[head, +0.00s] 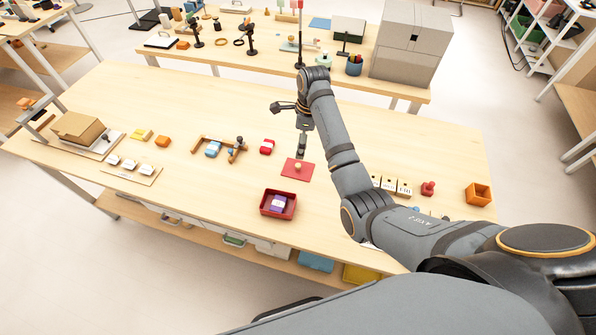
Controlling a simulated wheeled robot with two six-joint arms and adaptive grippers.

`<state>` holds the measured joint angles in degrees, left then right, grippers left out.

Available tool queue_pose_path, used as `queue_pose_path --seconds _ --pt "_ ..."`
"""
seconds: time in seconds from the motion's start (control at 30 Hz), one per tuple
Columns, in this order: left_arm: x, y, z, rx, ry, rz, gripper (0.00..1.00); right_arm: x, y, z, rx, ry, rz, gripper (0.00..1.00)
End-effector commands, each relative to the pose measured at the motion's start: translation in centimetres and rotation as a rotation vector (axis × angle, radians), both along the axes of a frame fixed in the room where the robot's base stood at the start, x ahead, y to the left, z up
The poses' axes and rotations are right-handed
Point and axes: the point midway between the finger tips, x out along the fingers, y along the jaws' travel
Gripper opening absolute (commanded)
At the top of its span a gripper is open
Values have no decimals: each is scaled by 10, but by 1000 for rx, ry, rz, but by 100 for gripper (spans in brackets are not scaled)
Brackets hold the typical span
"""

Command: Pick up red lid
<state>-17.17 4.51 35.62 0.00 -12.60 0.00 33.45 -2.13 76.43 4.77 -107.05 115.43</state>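The red lid (297,169) is a flat red square with a small light wooden knob in its middle. It lies on the near wooden table. A red open box (278,204) stands just in front of it and holds a purple and white item (279,203). My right gripper (302,156) points down just behind the lid's knob in the picture; contact cannot be made out. Its fingers look narrow and are seen edge-on, so their opening is unclear. My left gripper is not in view.
A small red block (266,147) lies left of the lid, and a wooden bracket with blue parts (218,149) lies further left. White tiles (389,185), a red knobbed piece (428,188) and an orange box (478,194) are on the right.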

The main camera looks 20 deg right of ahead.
Motion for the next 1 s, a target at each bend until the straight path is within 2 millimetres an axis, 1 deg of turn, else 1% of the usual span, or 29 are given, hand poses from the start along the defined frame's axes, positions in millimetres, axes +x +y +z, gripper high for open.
queue_pose_path --seconds 0.03,0.1,0.17,0.27,0.37,0.5,0.6,0.7,0.87,1.0 --pt "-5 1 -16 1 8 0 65 0 0 -15 0 0 0 100" --pt "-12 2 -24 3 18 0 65 0 0 -23 0 0 0 100" --pt "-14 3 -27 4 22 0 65 0 0 -26 0 -1 0 100" --pt "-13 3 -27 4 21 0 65 0 0 -25 0 -1 0 100" --pt "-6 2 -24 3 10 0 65 0 0 -28 0 2 0 100" --pt "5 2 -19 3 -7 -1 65 0 3 -51 1 4 0 100" --pt "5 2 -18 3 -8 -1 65 2 5 -67 0 3 1 100" --pt "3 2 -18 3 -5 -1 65 2 5 -75 0 1 1 100" --pt "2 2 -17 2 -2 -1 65 2 5 -80 0 2 0 100" --pt "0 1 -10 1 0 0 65 0 5 -102 -1 4 0 100"
